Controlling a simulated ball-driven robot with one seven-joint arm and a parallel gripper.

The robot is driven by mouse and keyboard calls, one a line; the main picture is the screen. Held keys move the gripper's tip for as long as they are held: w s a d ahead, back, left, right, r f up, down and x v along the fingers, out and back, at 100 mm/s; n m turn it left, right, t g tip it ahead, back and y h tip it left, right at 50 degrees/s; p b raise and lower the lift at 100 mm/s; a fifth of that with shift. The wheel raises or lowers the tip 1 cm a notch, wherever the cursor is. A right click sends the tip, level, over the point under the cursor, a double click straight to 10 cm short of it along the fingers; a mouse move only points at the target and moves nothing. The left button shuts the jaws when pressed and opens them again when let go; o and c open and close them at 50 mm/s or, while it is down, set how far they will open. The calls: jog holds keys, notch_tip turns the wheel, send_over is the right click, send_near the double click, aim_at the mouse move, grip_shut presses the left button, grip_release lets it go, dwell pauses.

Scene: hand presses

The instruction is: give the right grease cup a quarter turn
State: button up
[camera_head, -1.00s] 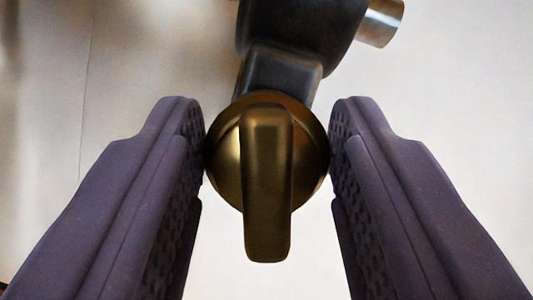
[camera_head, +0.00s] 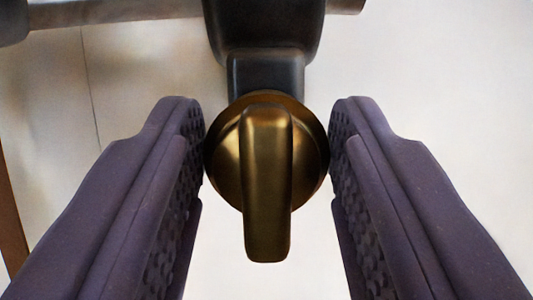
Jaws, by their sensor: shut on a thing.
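The brass grease cup (camera_head: 226,165) sits in the middle of the view, a round body with a flat bar (camera_head: 267,190) across its front that points down in the picture. My gripper (camera_head: 267,150) has one dark purple padded finger on the left and one on the right. Both fingertips press against the sides of the round body. The cup joins a dark grey neck (camera_head: 266,77) above it. I cannot tell from this view alone whether this is the right cup of the press.
The dark press part (camera_head: 265,28) rises above the cup. A grey metal bar (camera_head: 110,10) runs across the upper left, with a dark end at the corner. A brown edge (camera_head: 11,215) shows at the far left. The pale background around the fingers is clear.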

aim_at(262, 233)
jog(key=o, duration=0.7)
jog(key=shift+o, duration=0.2)
jog(key=shift+s+f+b, duration=0.25)
jog(key=shift+s+b, duration=0.05)
jog(key=shift+b, duration=0.15)
jog(key=b+v, duration=0.4)
jog(key=v, duration=0.1)
jog(key=shift+s+f+b, duration=0.25)
jog(key=shift+s+b, duration=0.05)
jog(key=shift+s, duration=0.65)
